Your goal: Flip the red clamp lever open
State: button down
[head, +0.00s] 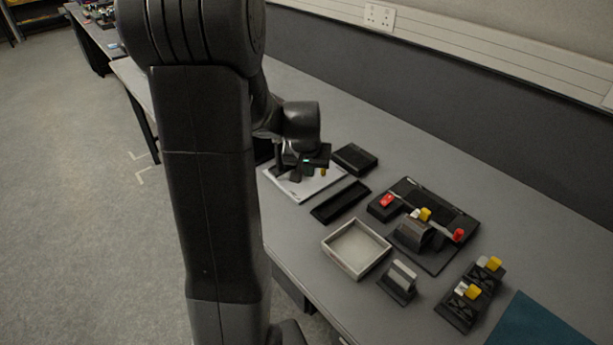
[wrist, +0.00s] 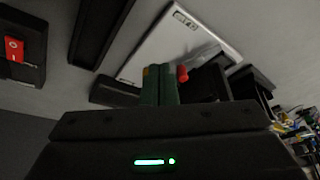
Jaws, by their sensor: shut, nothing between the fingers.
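My gripper (wrist: 160,84) is shut and empty, its two green fingers together over the edge of a white board (wrist: 160,50). In the head view my gripper (head: 308,172) is small and dark, above the white board (head: 300,188). A small red piece (wrist: 182,73) shows just right of the fingertips in the wrist view; I cannot tell if they touch. Its lower part is hidden, and I cannot tell whether it is the clamp lever. Another red piece (head: 387,200) lies on a black block; it also shows in the wrist view (wrist: 14,48). A third red piece (head: 458,235) is farther right.
A long black tray (head: 341,202) and a black box (head: 355,159) stand close to the white board. A pale open tray (head: 333,262) is nearer the front. Black holders with yellow pieces (head: 472,292) stand at right. My arm blocks much of the head view's left half.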

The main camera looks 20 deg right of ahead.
jog(key=v, duration=0.2)
jog(key=d+v, duration=0.1)
jog(key=v, duration=0.1)
jog(key=shift+s+a+r, duration=0.15)
jog(key=shift+s+r, duration=0.15)
